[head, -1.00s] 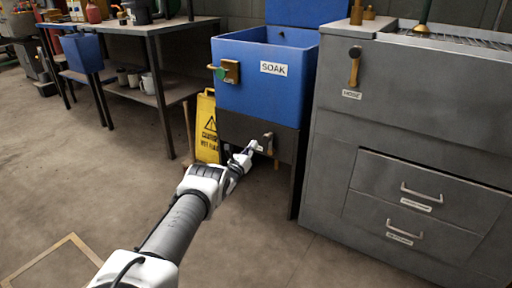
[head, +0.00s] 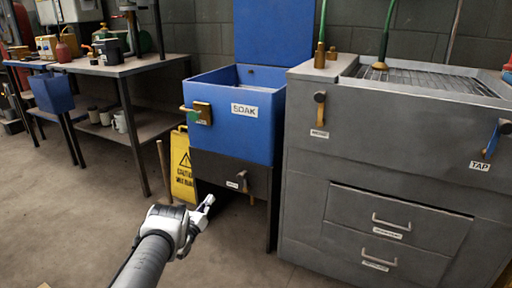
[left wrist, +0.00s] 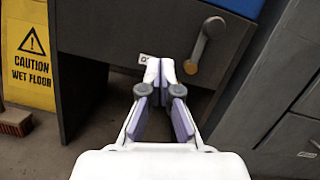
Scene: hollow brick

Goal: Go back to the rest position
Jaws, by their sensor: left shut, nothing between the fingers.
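My left gripper (head: 207,203) is in front of the dark stand under the blue SOAK tub (head: 232,112). Its fingers are shut with nothing between them. In the left wrist view the gripper (left wrist: 160,68) points at the stand's front panel (left wrist: 120,25), with its tips apart from the lever handle (left wrist: 205,45) to their right. The lever (head: 243,181) also shows in the head view, to the right of and above the gripper. My right gripper is in neither current view.
A yellow wet floor sign (head: 183,170) stands left of the tub. A grey cabinet (head: 400,180) with drawers and a TAP label fills the right. A workbench (head: 125,68) stands at the back left. The floor (head: 80,205) at the left is clear.

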